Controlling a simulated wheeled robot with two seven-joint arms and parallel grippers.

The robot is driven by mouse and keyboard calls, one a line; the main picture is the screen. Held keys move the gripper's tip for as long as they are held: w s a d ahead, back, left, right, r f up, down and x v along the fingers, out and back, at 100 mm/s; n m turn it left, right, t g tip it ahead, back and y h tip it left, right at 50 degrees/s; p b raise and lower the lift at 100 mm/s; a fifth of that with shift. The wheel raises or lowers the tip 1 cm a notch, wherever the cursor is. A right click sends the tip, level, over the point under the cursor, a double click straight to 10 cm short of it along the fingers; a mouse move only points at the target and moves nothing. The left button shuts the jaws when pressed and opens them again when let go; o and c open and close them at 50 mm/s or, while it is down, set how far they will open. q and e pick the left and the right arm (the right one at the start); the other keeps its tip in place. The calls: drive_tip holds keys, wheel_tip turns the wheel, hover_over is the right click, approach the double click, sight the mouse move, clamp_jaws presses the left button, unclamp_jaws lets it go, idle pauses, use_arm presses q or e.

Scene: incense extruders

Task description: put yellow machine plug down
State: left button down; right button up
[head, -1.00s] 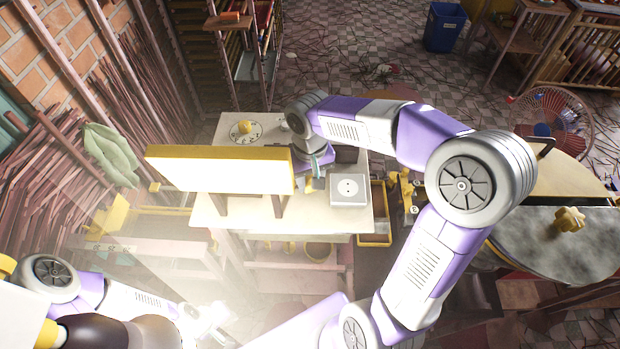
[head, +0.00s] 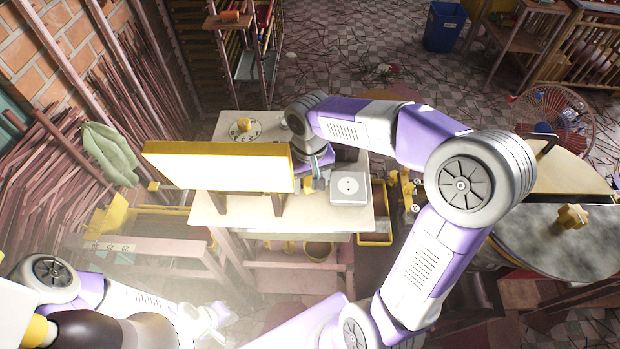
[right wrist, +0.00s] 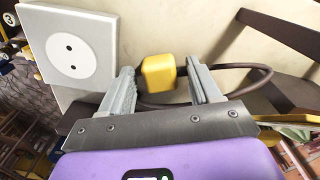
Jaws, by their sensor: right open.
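The yellow machine plug (right wrist: 158,73) lies on the pale tabletop, between the two grey fingers of my right gripper (right wrist: 161,82). The fingers stand apart, with a gap visible on each side of the plug. A dark cable loops beside it. In the head view the plug (head: 309,185) is a small yellow patch left of the white socket box (head: 349,189), partly hidden by my right arm. The socket box (right wrist: 70,46) also shows in the right wrist view, with two round holes. My left gripper (head: 215,322) is low at the left, away from the table; its jaws are unclear.
A long yellow-topped lit panel (head: 218,168) stands on the table (head: 235,212), close left of my right gripper. A dial with a yellow knob (head: 245,126) is at the table's back. A round grey table (head: 560,245) stands at the right.

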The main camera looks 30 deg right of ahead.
drive_tip(key=shift+r, duration=0.25)
wheel_tip(320, 180, up, 13)
drive_tip(key=p, duration=0.3)
drive_tip(key=shift+f, duration=0.15)
idle(0.3)
